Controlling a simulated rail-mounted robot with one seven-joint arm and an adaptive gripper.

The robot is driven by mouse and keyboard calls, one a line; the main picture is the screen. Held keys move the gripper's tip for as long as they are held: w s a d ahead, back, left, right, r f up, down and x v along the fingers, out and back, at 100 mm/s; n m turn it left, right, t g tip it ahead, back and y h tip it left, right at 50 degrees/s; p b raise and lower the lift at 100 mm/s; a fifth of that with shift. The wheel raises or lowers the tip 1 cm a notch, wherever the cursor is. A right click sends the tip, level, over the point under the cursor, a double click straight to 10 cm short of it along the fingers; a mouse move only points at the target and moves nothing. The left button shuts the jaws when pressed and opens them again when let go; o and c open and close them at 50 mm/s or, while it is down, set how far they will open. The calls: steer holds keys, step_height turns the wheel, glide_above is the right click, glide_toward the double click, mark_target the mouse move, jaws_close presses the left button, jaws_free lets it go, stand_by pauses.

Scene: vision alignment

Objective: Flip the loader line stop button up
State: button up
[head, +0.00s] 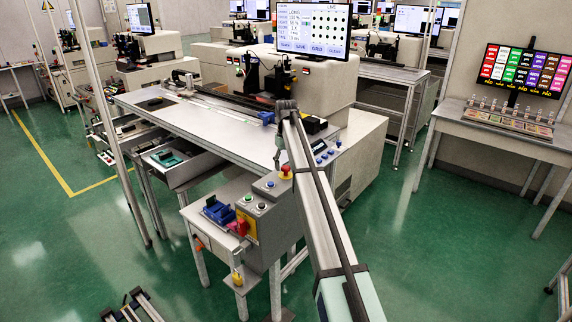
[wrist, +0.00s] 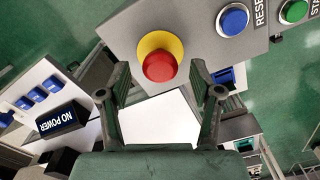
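The stop button is a red mushroom head on a yellow ring (wrist: 158,67), on top of a grey control box. It also shows in the head view as a red button (head: 286,171) at the box's back right corner, beside my arm. My gripper (wrist: 160,72) is open and empty in the wrist view. Its two dark fingers are spread, one to the left and one to the right of the button in the picture. I cannot tell how far the fingertips are from the button or whether they touch it.
A blue reset button (wrist: 232,19) and a green start button (wrist: 295,11) sit right of the stop button. The grey control box (head: 269,236) also carries a red rotary switch (head: 240,226) on its front. A worktable (head: 226,136) stands behind. A black "NO POWER" block (wrist: 62,119) is at left.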

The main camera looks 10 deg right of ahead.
mark_target(286, 167)
steer(key=shift+r, duration=0.1)
step_height(286, 167, up, 12)
stand_by(0.5)
